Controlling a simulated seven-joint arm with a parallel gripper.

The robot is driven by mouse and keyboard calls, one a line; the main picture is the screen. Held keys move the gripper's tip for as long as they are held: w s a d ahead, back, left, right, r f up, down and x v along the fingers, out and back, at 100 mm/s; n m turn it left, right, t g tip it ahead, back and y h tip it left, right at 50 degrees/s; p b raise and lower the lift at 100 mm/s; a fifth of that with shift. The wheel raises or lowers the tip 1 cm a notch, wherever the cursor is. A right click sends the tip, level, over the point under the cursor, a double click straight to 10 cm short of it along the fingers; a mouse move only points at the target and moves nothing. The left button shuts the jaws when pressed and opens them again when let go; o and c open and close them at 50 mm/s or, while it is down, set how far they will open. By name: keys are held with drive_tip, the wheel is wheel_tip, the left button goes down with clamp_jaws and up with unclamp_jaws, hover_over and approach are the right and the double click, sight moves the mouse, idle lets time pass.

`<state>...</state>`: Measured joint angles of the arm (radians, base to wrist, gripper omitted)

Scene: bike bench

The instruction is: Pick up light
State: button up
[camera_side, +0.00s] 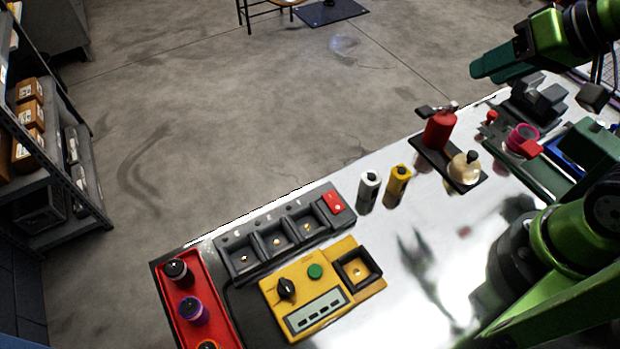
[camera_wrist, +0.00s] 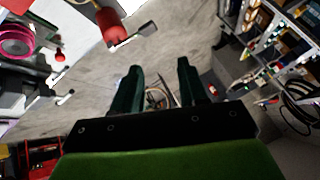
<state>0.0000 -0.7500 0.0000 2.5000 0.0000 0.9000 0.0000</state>
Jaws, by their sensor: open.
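No object is clearly recognisable as the light, and I cannot tell which one it is. Small upright candidates on the bench are a white cylinder (camera_side: 368,190) and a yellow cylinder (camera_side: 397,185), standing side by side near the back edge. A red canister-like object (camera_side: 438,130) with a dark lever on top stands on a dark tray beside a cream, black-knobbed object (camera_side: 464,168). The red object also shows in the wrist view (camera_wrist: 112,27). My gripper (camera_side: 476,70) is raised above the bench's far right end. In the wrist view its fingers (camera_wrist: 158,66) are apart and empty.
A red tray (camera_side: 222,306) holds several dark, purple and orange-topped pieces. A grey slotted unit (camera_side: 229,243) and a yellow box (camera_side: 272,284) stand beside it. A magenta ring (camera_side: 521,138) is at right. The bench's (camera_side: 415,245) middle is clear.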

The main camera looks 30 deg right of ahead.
drive_tip(key=shift+o, duration=0.6)
